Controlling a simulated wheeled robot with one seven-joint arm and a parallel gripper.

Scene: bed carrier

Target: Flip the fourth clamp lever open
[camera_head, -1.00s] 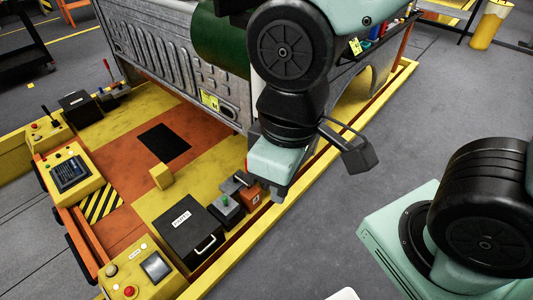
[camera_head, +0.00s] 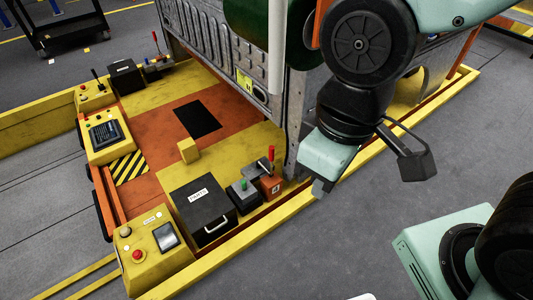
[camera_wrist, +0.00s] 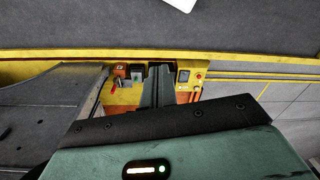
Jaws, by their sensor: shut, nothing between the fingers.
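An orange clamp block (camera_head: 272,186) sits at the near right corner of the carrier deck, with a small label I cannot read. Its lever (camera_head: 271,155) has a red handle and stands nearly upright. The red lever (camera_wrist: 115,86) also shows in the wrist view, left of the fingers. My gripper (camera_head: 321,188) is shut and empty, to the right of the clamp and apart from it. Its fingers (camera_wrist: 157,86) point down toward the deck in the wrist view. Another red-handled lever (camera_head: 155,40) stands at the far corner.
A grey box with a green knob (camera_head: 243,193) and a black case (camera_head: 207,208) sit left of the clamp. The large grey metal body (camera_head: 235,60) rises behind. A yellow rail (camera_head: 420,112) edges the deck.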

